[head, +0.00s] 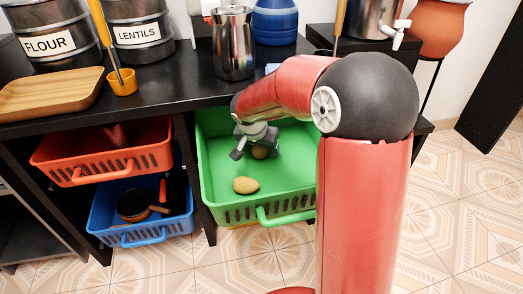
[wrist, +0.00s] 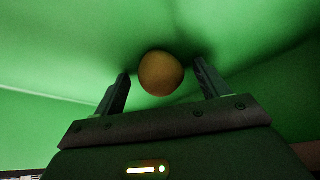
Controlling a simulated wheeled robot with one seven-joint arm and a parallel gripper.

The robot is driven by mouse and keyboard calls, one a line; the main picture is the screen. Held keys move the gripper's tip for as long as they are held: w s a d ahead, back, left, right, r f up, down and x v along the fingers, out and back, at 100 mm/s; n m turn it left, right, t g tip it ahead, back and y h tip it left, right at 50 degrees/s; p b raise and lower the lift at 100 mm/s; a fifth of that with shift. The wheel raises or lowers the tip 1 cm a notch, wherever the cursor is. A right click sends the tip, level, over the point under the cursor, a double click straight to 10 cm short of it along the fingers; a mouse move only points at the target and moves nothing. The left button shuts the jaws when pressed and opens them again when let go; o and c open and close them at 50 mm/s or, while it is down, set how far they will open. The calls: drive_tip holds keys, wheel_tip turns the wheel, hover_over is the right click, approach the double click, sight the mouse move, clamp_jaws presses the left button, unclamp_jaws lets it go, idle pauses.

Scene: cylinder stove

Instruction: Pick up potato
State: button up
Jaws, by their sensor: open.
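One brown potato (head: 246,185) lies in the front part of the green basket (head: 213,160). A second potato (head: 261,152) lies farther back in the basket, partly hidden by my gripper (head: 252,142). In the wrist view a round brown potato (wrist: 161,73) sits just past and between the two fingertips of my gripper (wrist: 162,80). The fingers are apart, with a gap on each side of the potato. My gripper reaches down inside the basket and is open and empty.
The basket is pulled out below the black counter (head: 170,95), whose edge is above my gripper. A steel pitcher (head: 233,45) stands on the counter. An orange basket (head: 75,170) and a blue basket (head: 125,235) are at left.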

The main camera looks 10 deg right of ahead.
drive_tip(key=c, duration=1.1)
drive_tip(key=shift+o, duration=0.2)
drive_tip(key=shift+r, duration=0.55)
drive_tip(key=shift+s+a, duration=0.25)
drive_tip(key=s+a, duration=0.1)
drive_tip(key=s, duration=0.1)
drive_tip(key=s+a, duration=0.1)
drive_tip(key=s, duration=0.1)
drive_tip(key=s+a, duration=0.2)
drive_tip(key=shift+s+a+r+b, duration=0.1)
drive_tip(key=shift+s+r+b, duration=0.1)
drive_tip(key=shift+b, duration=0.2)
wheel_tip(320, 180, up, 14)
drive_tip(key=p, duration=0.2)
drive_tip(key=shift+w+f+p, duration=0.15)
drive_tip(key=shift+f+p, duration=0.1)
drive_tip(key=shift+p, duration=0.05)
